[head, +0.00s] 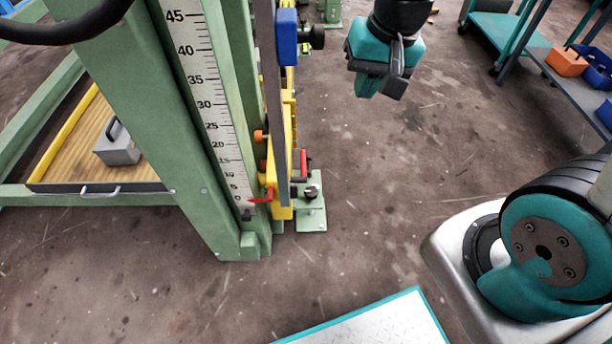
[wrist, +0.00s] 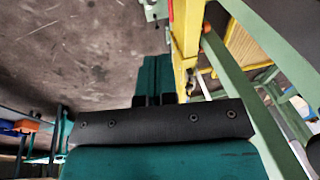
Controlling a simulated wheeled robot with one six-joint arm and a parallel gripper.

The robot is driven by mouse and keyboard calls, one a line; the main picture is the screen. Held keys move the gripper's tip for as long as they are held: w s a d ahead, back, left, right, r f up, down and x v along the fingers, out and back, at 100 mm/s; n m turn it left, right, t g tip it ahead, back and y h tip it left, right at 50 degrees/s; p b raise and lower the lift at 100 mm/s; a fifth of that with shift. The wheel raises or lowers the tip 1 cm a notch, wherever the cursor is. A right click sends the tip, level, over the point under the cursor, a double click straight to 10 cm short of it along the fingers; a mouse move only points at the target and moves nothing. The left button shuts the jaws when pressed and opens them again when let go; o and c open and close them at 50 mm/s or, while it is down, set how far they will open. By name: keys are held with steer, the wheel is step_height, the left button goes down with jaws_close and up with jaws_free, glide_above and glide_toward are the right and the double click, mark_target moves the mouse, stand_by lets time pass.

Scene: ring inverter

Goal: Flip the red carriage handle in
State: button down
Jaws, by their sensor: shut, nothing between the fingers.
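A red handle (head: 303,163) stands upright on the right side of the yellow carriage (head: 285,150), low on the green column (head: 232,120) in the head view. A flat red pointer (head: 262,199) lies against the foot of the scale. My gripper (head: 382,90) is shut and empty, hanging above open floor to the right of and apart from the carriage. In the wrist view its teal fingers (wrist: 155,80) are together, with a yellow upright part (wrist: 186,40) to their right.
A blue block (head: 287,37) with a black knob projects from the column's upper part. A tray with a grey weight (head: 117,147) is at left. A shelf with orange (head: 567,62) and blue bins is at upper right. The floor between is clear.

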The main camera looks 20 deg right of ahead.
steer(key=w+f+m+b, duration=0.3)
steer(key=w+f+m, duration=0.3)
steer(key=f, duration=0.3)
steer(key=m+g+b, duration=0.1)
steer(key=m+b, duration=0.2)
steer(key=m, duration=1)
glide_above(304, 158)
steer(key=s+d, duration=0.1)
steer(key=d, duration=0.2)
step_height(304, 158, down, 11)
steer(key=shift+s, duration=0.1)
steer(key=a+f+b, duration=0.1)
steer(key=f, duration=0.3)
steer(key=f+b, duration=0.2)
steer(key=f, duration=0.3)
steer(key=w+a+f+b, duration=0.1)
steer(key=f, duration=0.3)
steer(key=shift+a+f, duration=0.35)
